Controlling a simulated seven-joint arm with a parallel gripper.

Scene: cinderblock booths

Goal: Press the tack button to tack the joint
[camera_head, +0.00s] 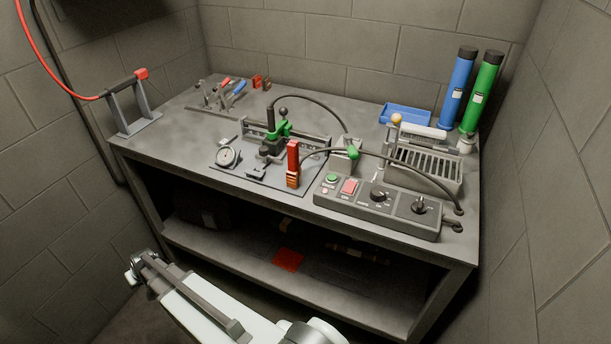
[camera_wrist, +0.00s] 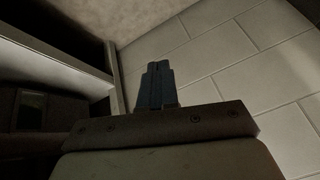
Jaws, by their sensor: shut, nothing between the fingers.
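A grey control box (camera_head: 376,205) sits at the front right of the workbench.
The workbench (camera_head: 190,132) has an open lower shelf with a red item (camera_head: 287,260). A torch stand (camera_head: 133,103) is at the left corner. A slotted grey box (camera_head: 424,168), blue tray (camera_head: 405,114) and blue and green cylinders stand at right. Block walls enclose the sides.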

